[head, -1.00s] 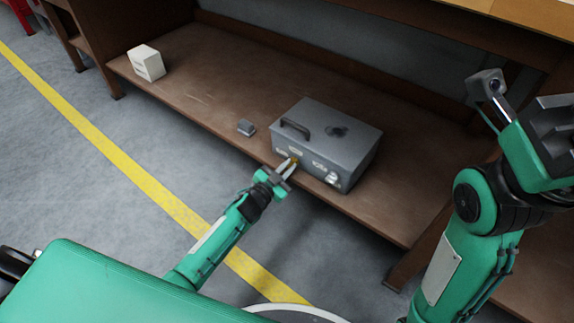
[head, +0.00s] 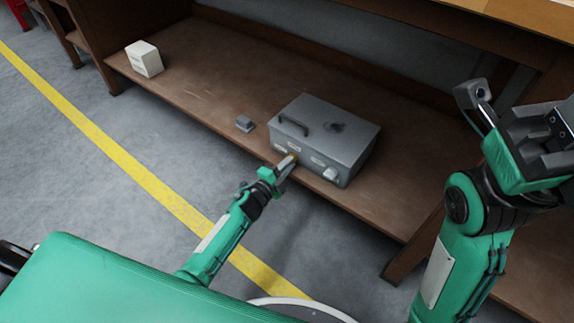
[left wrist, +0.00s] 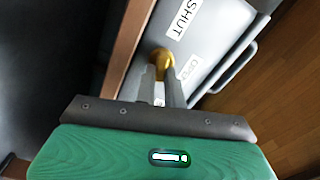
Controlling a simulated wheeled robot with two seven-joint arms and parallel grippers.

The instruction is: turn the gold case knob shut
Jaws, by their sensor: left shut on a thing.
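A grey metal case (head: 345,139) with a dark top handle stands on the low brown shelf. The gold knob (left wrist: 161,60) is on its front face, and a small gold part of it also shows in the head view (head: 293,156). My left gripper (head: 288,163) is at the case front, shut on the gold knob; its fingers (left wrist: 160,82) sit on either side of the knob in the left wrist view. A "SHUT" label (left wrist: 183,18) is beside the knob, with another label on its other side. My right gripper (head: 545,125) is raised at the right edge, away from the case; its fingertips are unclear.
A pale knob (head: 331,174) is on the right of the case front. A small grey block (head: 244,124) lies left of the case. A white box (head: 145,59) stands at the shelf's far left. The brown shelf (head: 200,95) is clear between them.

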